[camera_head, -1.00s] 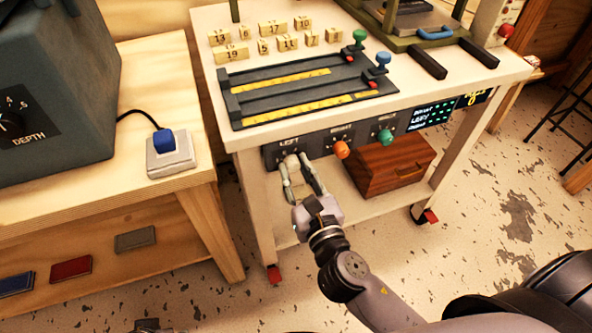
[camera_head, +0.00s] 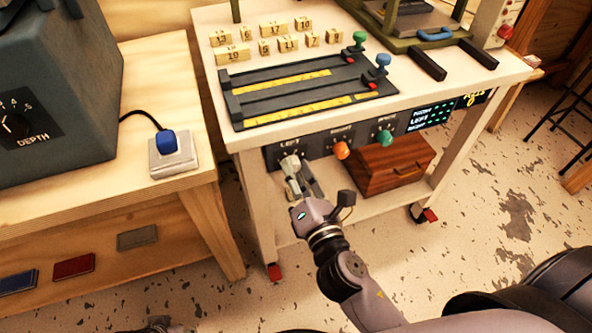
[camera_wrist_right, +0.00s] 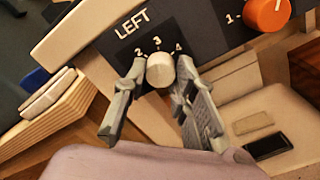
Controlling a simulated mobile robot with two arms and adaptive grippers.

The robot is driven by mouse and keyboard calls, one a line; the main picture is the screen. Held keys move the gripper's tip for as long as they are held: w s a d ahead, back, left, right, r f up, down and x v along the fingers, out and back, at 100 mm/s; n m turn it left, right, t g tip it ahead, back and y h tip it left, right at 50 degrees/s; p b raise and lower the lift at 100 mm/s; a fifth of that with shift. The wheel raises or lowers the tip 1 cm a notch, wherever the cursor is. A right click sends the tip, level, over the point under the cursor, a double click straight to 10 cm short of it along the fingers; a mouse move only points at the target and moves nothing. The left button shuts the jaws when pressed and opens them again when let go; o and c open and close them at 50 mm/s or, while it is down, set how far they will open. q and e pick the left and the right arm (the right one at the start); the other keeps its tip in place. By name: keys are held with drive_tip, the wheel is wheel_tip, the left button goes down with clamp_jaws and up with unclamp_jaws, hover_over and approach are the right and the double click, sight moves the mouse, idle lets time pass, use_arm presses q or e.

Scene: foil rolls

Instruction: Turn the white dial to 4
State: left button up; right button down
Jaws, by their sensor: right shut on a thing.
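The white dial (camera_head: 290,164) is on the dark front panel of the white bench, under the word LEFT. In the right wrist view the white dial (camera_wrist_right: 160,71) shows as a round knob with 2, 3 and 4 printed above it. Its pointer is not clear, so I cannot tell its setting. My right gripper (camera_head: 294,180) is shut on the dial, with one finger on each side in the right wrist view (camera_wrist_right: 158,88). A small dark part at the bottom left edge of the head view may be my left gripper (camera_head: 158,325); its fingers cannot be made out.
An orange dial (camera_head: 341,150) and a green dial (camera_head: 385,137) sit to the right on the same panel. A wooden box (camera_head: 394,168) stands on the shelf below. The blue button box (camera_head: 172,153) is on the left table. Floor is clear in front of the bench.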

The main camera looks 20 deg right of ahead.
drive_tip(key=m, duration=0.6)
drive_tip(key=shift+m, duration=0.3)
use_arm(q)
drive_tip(key=shift+f+p, duration=0.75)
drive_tip(key=shift+f, duration=1.9)
use_arm(e)
drive_tip(key=shift+m, duration=2.3)
drive_tip(key=c, duration=1.8)
unclamp_jaws()
use_arm(q)
drive_tip(key=shift+s+f, duration=0.15)
drive_tip(key=shift+s, duration=0.15)
use_arm(e)
drive_tip(key=o, duration=0.5)
drive_tip(key=shift+r, duration=0.1)
